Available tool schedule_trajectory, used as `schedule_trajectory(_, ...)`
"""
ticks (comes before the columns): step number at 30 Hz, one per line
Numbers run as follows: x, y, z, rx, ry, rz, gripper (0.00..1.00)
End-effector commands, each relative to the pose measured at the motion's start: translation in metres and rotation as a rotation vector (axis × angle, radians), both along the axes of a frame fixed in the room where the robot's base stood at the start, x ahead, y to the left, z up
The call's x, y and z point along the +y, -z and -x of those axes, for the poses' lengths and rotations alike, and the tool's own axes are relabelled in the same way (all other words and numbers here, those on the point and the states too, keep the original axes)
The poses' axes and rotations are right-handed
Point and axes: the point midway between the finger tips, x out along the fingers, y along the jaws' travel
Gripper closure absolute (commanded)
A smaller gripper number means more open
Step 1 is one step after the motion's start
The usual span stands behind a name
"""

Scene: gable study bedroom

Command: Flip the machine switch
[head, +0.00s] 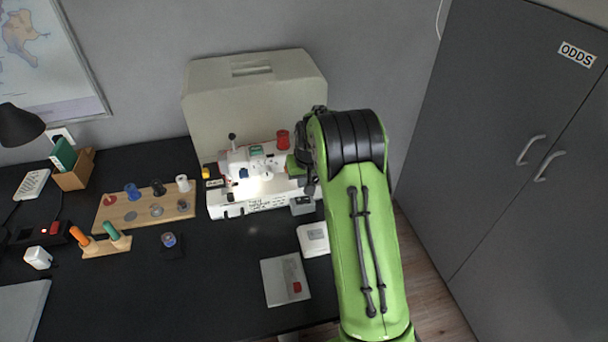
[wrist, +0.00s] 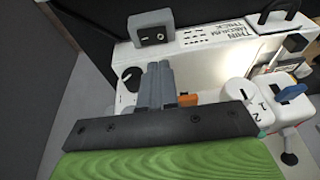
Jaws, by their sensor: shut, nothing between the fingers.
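The machine is a white sewing machine (head: 262,205) on the black desk, and it also shows in the wrist view (wrist: 212,45). Printed lettering runs along its base. A grey box with a dark switch face (wrist: 151,34) sits at the machine's base edge; the grey box (head: 302,205) also shows at the machine's right front in the head view. Which way the switch is set is too small to tell. My gripper (wrist: 157,72) is shut and empty, its grey fingertips over the machine, apart from the switch box in the picture. In the head view my arm hides part of the machine's right end.
A tall beige cover (head: 225,100) stands behind the machine. A white box (head: 313,239) and a grey booklet (head: 278,284) lie in front. Wooden spool holder (head: 128,222) is to the left. A dark cabinet (head: 480,130) stands right. The desk's front middle is clear.

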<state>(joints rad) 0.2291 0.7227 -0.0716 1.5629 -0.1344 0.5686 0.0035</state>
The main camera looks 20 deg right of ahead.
Motion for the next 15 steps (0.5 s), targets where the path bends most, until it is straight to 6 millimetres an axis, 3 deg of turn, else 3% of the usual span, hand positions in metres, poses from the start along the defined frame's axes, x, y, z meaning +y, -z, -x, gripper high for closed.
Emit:
schedule_trajectory(1,0.000,0.014,-0.003,0.002,0.000,0.000,1.00)
schedule_trajectory(7,0.003,0.050,-0.008,0.001,-0.001,0.000,1.00)
schedule_trajectory(15,0.005,0.063,-0.008,-0.001,0.000,0.000,1.00)
